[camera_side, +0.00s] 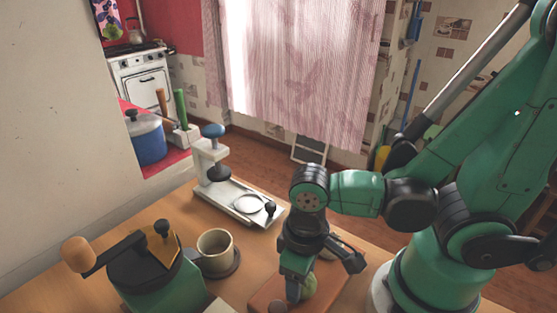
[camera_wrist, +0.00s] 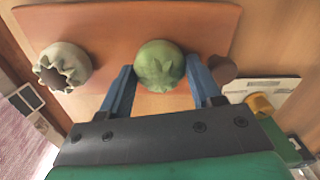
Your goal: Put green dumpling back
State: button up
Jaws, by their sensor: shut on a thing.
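The green dumpling (camera_wrist: 160,66), round with a pleated top, sits between the two blue fingers of my gripper (camera_wrist: 160,88) in the wrist view. The fingers are shut on its sides. In the side view my gripper (camera_side: 301,288) points down over the reddish-brown board (camera_side: 267,292), and the green dumpling (camera_side: 309,286) shows partly behind a finger. The board also fills much of the wrist view (camera_wrist: 110,25). I cannot tell whether the dumpling touches the board.
A grey-green dumpling (camera_wrist: 62,67) with a jagged open top sits on the board's left in the wrist view. A small brown thing (camera_wrist: 223,68) is beside the right finger. A cup (camera_side: 214,251), a press (camera_side: 236,192) and a green cranked machine (camera_side: 150,270) stand on the counter.

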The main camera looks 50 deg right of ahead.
jog(key=shift+f, duration=0.2)
jog(key=o, duration=0.4)
jog(key=shift+f, duration=0.1)
jog(key=shift+r, duration=6)
jog(key=w+d+m+t, duration=0.1)
jog(key=w+d+t, duration=0.6)
jog(key=w, duration=0.3)
jog(key=shift+d+f+m, duration=0.25)
jog(key=shift+f+m, duration=0.15)
jog(key=shift+f, duration=0.05)
